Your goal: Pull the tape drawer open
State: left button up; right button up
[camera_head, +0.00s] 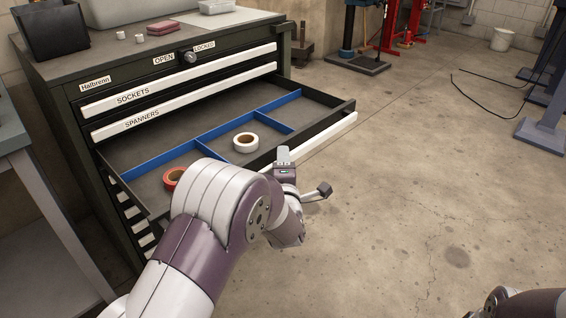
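The tape drawer (310,127) is the third drawer down in the dark green cabinet (120,62). It stands well out from the cabinet. Inside, blue dividers split it into compartments, with a white tape roll (246,143) and a red tape roll (174,178), the red one partly hidden by my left arm. The drawer's white front strip (335,130) shows at its right part; the rest is behind my arm. My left gripper (304,173) is open, fingers spread, by the drawer front. Whether a finger touches the strip cannot be told. My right gripper is out of view.
The SOCKETS drawer (200,80) and SPANNERS drawer (205,106) above are shut. A knob (190,57) sits between OPEN and LOCKED labels. A bench (40,200) stands close at the left. The concrete floor (430,180) right of the drawer is mostly clear.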

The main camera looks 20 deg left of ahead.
pick_arm(q)
jog(key=p+v, duration=0.3)
jog(key=v, duration=0.9)
jog(key=shift+s+d, duration=0.1)
jog(key=shift+s, duration=0.25)
